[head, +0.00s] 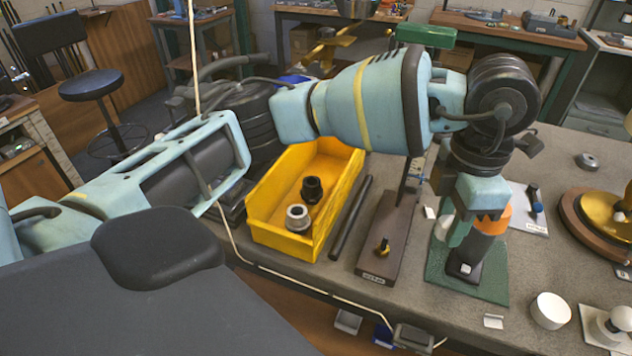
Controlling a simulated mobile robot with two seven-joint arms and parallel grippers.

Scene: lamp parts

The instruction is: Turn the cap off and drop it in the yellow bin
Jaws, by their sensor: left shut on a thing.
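My left gripper (478,217) reaches down from above at the right of centre and is shut on an orange cap (496,222). The gripper's body and fingers hide part of the cap. The cap is at the top of a dark grey upright cylinder (478,253), which stands on a green base plate (492,289). Whether the cap is still seated on the cylinder cannot be told. The yellow bin (262,222) is on the table to the left, partly under my left arm. It holds a black fitting and a grey ring-shaped fitting. My right gripper is not in view.
A dark rod (350,218) and a brown wooden stand with an upright post (386,240) lie between the bin and the green plate. A white round piece (550,311) is at the front right. A brass lamp part on a wooden base (592,222) is at the right.

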